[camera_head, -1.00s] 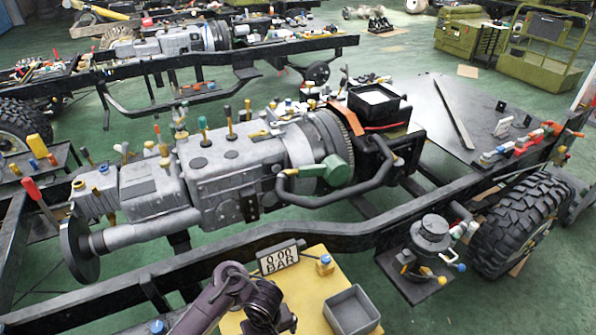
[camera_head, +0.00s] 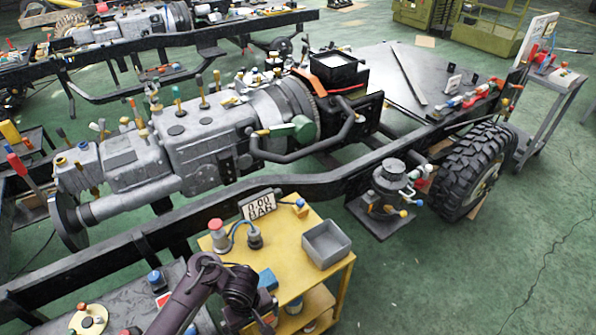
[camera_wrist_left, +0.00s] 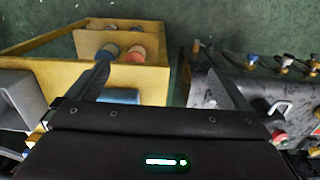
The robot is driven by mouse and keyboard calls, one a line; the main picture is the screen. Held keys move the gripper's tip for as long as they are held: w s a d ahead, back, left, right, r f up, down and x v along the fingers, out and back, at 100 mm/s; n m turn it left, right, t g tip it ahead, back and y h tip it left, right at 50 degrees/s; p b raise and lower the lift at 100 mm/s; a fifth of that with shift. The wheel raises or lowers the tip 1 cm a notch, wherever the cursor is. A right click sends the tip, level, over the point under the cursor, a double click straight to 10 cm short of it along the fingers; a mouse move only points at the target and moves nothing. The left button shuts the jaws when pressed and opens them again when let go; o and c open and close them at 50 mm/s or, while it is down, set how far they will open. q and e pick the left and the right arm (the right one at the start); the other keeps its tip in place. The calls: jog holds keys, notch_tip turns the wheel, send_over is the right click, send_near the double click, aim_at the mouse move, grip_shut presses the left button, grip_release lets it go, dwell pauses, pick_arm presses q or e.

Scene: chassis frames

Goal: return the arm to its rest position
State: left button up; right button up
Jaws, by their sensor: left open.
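My left arm (camera_head: 205,283) comes in at the bottom of the head view, bent over the front left part of the yellow cart (camera_head: 285,240). Its gripper's fingertips cannot be made out there. In the left wrist view my left gripper (camera_wrist_left: 160,84) is open, its two dark fingers wide apart with nothing held between them. Behind the fingers are the yellow cart (camera_wrist_left: 75,72) and a dark cylindrical body (camera_wrist_left: 208,92). My right gripper is not in view.
The cart top carries a grey bin (camera_head: 326,243), a red-capped device (camera_head: 217,236) and a 0.00 BAR display (camera_head: 259,204). The chassis frame (camera_head: 290,188) with its gearbox (camera_head: 195,145) stands behind.

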pick_arm(q)
jog(key=s+f+m+h+b, duration=0.25)
jog(key=s+f, duration=0.35)
jog(key=f, duration=0.6)
jog(key=s+f+m+h+b, duration=0.1)
jog(key=s+f+b, duration=0.3)
jog(key=f, duration=0.9)
jog(key=s+a+f+m+y, duration=0.2)
jog(key=s+a+f, duration=0.4)
jog(key=s, duration=0.3)
jog(key=s+a+f+m+t+y+b, duration=0.1)
jog(key=s+a+f+m+y, duration=0.1)
jog(key=s+a+f, duration=0.4)
jog(key=s+f+m, duration=0.1)
jog(key=s, duration=0.2)
jog(key=shift+s, duration=0.2)
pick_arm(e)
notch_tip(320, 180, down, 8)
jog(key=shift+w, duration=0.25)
